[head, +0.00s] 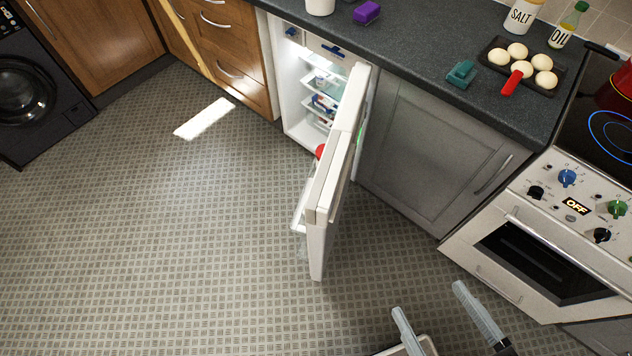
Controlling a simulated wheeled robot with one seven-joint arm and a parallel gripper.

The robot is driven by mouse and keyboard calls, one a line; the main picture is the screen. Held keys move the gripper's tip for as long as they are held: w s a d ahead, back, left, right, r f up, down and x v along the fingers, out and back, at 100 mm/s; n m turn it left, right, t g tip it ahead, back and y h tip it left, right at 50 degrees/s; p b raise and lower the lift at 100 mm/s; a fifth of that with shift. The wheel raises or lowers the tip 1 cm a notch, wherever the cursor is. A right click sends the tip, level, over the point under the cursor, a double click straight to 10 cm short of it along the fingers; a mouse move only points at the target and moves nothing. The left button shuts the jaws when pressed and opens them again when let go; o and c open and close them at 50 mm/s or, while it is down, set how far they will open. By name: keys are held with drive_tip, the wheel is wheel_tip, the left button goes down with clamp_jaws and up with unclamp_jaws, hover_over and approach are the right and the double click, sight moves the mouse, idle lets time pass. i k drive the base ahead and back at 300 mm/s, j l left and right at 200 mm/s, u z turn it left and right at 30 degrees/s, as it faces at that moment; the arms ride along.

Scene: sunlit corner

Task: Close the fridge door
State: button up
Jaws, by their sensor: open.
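The fridge (293,78) is built in under the dark counter, and its lit white inside with shelves shows. Its white door (334,165) stands wide open, swung out into the room, with its edge toward me. A red item (320,151) shows at the door's inner side. My gripper (430,297) is at the bottom of the picture, open and empty, with its two pale fingers spread apart. It is in front of the door and to its right in the picture, apart from it.
A grey cabinet (432,150) stands right of the fridge, then a white oven (540,255) with a hob. The counter (425,60) holds a tray of round pale items, salt and oil. A black washing machine (40,90) is far left. The patterned floor (160,230) is clear.

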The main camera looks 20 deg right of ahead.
sight(321, 203)
drive_tip(key=k+l, duration=0.5)
drive_tip(key=k, duration=0.65)
drive_tip(key=i+l, duration=0.1)
drive_tip(key=i, duration=0.4)
drive_tip(key=i+l+z, duration=0.15)
drive_tip(key=i, duration=0.3)
